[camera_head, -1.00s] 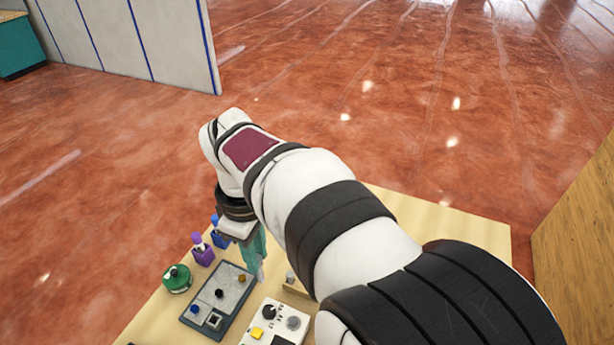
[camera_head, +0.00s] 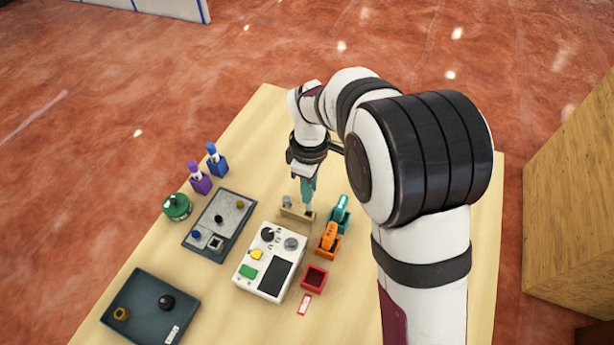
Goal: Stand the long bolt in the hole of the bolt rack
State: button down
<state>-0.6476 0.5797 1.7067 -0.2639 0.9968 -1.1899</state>
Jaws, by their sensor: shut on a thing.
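The bolt rack (camera_head: 296,213) is a small tan block behind the white control box. A short grey bolt top (camera_head: 287,201) stands up at its left end. My gripper (camera_head: 309,203), with teal fingers, points down over the rack's right end. It is shut on a thin grey piece, which I take to be the long bolt (camera_head: 309,209); little of it shows. I cannot tell whether its lower end is inside the hole or just above or in front of the rack. The hole itself is hidden.
The white control box (camera_head: 252,272) stands close in front of the rack. An orange holder (camera_head: 328,240) and a teal holder (camera_head: 341,214) stand close on the right. A grey tray (camera_head: 232,232) lies left, a dark tray (camera_head: 141,318) front left, a red bin (camera_head: 315,277) in front.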

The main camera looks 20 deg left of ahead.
aim_at(309, 209)
jog(key=shift+f, duration=0.35)
jog(key=shift+f, duration=2)
jog(key=c, duration=0.7)
grip_release()
jog(key=shift+r, duration=0.1)
jog(key=shift+r, duration=3.45)
